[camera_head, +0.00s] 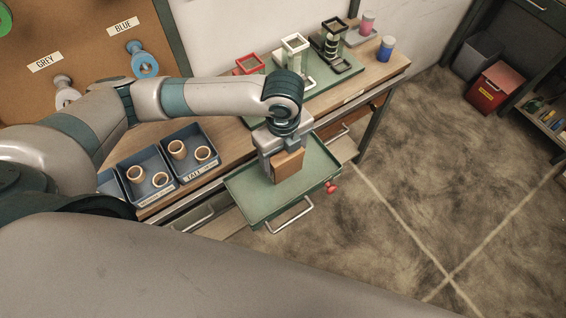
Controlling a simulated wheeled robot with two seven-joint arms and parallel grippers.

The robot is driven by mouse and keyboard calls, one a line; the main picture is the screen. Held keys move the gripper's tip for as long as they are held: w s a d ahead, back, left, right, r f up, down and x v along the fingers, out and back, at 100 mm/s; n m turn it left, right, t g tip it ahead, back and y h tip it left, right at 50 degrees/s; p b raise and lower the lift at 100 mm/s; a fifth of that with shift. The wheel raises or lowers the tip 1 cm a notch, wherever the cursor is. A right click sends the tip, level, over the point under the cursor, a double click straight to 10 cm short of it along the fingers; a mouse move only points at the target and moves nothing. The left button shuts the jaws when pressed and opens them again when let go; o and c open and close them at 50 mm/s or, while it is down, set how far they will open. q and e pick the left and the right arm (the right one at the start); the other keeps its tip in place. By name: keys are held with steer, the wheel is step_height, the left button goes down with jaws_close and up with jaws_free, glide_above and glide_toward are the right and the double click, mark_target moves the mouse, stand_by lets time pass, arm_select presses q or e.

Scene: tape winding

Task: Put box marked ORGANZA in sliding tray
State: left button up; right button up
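The sliding tray (247,199) is a shallow green tray with a metal front handle, pulled out from under the workbench. A brown box (289,166) stands upright at the tray's middle; no marking on it can be read from here. My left gripper (282,152) comes down over the tray with the box at its fingers and looks shut on it. The fingertips are partly hidden by the box. I cannot tell whether the box touches the tray floor. My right gripper is not in view.
Blue bins (147,186) with tan rolls stand on the bench left of the tray. Coloured winding stands (295,48) stand at the back, spools (386,48) at the far right end. A red bin (494,87) stands on the floor.

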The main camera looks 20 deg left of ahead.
arm_select(q)
steer(key=shift+f+p, duration=0.6)
steer(key=shift+f, duration=1.4)
steer(key=shift+f, duration=0.1)
steer(key=o, duration=1.1)
